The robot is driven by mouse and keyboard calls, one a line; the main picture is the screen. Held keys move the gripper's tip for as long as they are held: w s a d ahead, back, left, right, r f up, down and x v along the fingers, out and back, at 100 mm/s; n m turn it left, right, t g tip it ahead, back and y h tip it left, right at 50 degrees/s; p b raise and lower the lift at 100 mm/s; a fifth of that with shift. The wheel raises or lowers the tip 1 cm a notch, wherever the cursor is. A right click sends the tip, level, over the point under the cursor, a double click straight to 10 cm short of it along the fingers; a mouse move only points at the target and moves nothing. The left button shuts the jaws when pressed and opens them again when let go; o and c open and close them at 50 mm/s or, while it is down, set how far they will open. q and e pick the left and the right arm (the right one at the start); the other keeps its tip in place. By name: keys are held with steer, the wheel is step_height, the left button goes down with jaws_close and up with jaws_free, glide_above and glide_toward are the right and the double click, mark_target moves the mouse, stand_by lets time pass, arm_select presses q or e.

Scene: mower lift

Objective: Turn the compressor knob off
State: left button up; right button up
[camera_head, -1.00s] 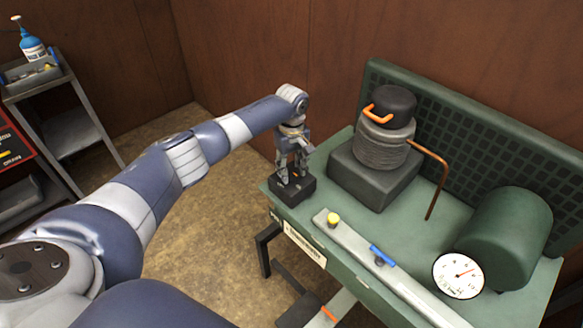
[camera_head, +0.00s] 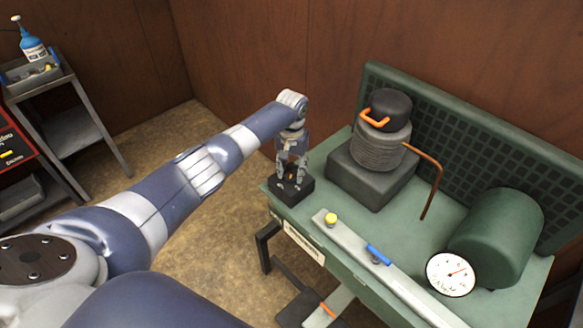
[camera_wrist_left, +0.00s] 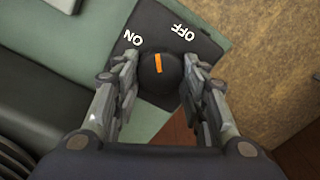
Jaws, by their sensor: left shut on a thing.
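The compressor knob (camera_wrist_left: 160,75) is a round black knob with an orange pointer mark, on a black switch box (camera_head: 291,191) at the near left corner of the green compressor bench. In the left wrist view the box (camera_wrist_left: 212,47) carries white ON and OFF labels. The orange mark points up between the labels, tilted slightly toward ON. My left gripper (camera_head: 291,178) points down over the box. In the left wrist view its two fingers (camera_wrist_left: 160,88) stand on either side of the knob and are shut on it. My right gripper is not in view.
The compressor pump (camera_head: 383,130) with an orange handle stands behind the box. A rail with a yellow button (camera_head: 331,219) and a blue lever (camera_head: 378,254), a pressure gauge (camera_head: 450,274) and a green tank (camera_head: 497,240) lie to the right. A grey cart (camera_head: 70,105) stands far left.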

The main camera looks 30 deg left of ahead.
arm_select(q)
steer(key=m, duration=0.4)
steer(key=shift+w+d+r, duration=0.1)
steer(key=shift+m, duration=1.7)
steer(key=shift+p, duration=0.3)
steer(key=shift+m, duration=0.4)
steer(key=o, duration=0.9)
steer(key=shift+o, duration=0.7)
